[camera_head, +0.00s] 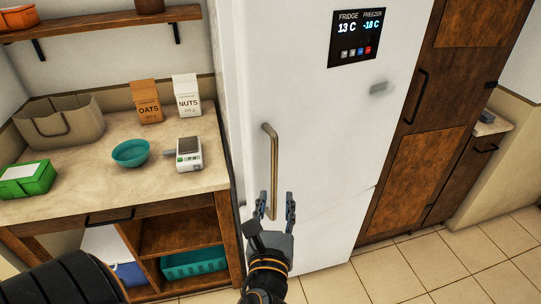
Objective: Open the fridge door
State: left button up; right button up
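The white fridge (310,100) stands in the middle of the head view, with its door shut. A vertical brass-coloured bar handle (270,160) is on the left side of the door. My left gripper (276,200) is at the lower end of this handle with its two fingers spread. In the picture the handle's lower end lies between the fingers, nearer the left one; I cannot tell whether they touch. My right gripper is not in view.
A counter (100,190) on the left holds a teal bowl (131,153), a scale (189,154), cartons, a basket and a green box (27,179). A tall wooden cabinet (440,120) stands right of the fridge. The tiled floor (420,270) in front is clear.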

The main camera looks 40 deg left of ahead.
aim_at(274, 159)
pick_arm(q)
jog(key=p+x, duration=0.1)
jog(key=x, duration=0.3)
jog(key=r+p+x, duration=0.1)
jog(key=x, duration=0.3)
jog(key=a+r+x, duration=0.1)
jog(key=x, duration=0.3)
jog(key=shift+s+r+p, duration=0.25)
jog(key=shift+p, duration=0.15)
jog(key=shift+w+a+f, duration=0.1)
jog(key=shift+w+a, duration=0.3)
jog(key=shift+w, duration=0.15)
grip_shut()
